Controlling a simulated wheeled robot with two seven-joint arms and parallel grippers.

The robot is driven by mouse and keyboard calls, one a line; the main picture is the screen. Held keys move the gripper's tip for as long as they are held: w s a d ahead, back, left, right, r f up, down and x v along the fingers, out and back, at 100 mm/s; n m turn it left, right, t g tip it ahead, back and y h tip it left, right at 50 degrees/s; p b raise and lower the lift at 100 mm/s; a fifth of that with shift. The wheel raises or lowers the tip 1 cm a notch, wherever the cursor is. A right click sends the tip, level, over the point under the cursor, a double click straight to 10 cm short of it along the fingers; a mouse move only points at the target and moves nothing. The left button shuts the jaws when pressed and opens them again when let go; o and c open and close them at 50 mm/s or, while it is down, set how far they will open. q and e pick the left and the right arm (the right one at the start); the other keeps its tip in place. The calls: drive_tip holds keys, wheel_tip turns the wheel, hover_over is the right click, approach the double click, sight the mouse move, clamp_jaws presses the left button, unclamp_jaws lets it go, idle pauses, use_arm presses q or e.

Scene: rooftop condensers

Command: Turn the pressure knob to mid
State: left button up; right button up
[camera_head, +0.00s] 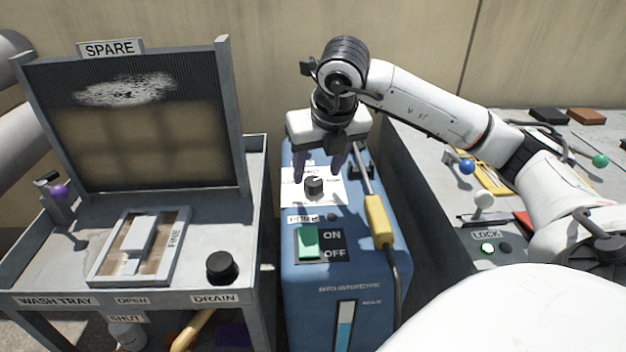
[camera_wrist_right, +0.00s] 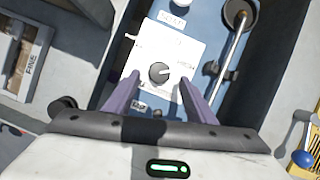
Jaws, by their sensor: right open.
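The pressure knob (camera_head: 314,185) is a small dark round knob on a white label plate (camera_head: 297,198) on top of the blue washer unit (camera_head: 345,277). In the right wrist view the knob (camera_wrist_right: 159,72) shows a light pointer mark towards its right side. My right gripper (camera_head: 320,178) reaches down over the knob from behind. Its purple fingers (camera_wrist_right: 158,95) are open, one to each side of the knob, and apart from it in the wrist view. My left gripper is not in view.
A green switch (camera_head: 308,242) marked ON and OFF sits in front of the knob. A yellow-handled lance (camera_head: 379,221) stands close on the right. The wash tray (camera_head: 60,262) with the SPARE panel is left; a grey bench (camera_head: 430,150) with coloured-ball levers is right.

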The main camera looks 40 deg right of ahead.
sight(314, 181)
drive_tip(key=shift+b+x, duration=0.3)
drive_tip(key=shift+x, duration=1.65)
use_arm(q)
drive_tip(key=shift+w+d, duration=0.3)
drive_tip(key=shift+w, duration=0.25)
use_arm(e)
drive_tip(key=shift+a, duration=0.1)
drive_tip(key=c, duration=1)
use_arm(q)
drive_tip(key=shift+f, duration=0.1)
use_arm(e)
drive_tip(key=shift+c, duration=0.2)
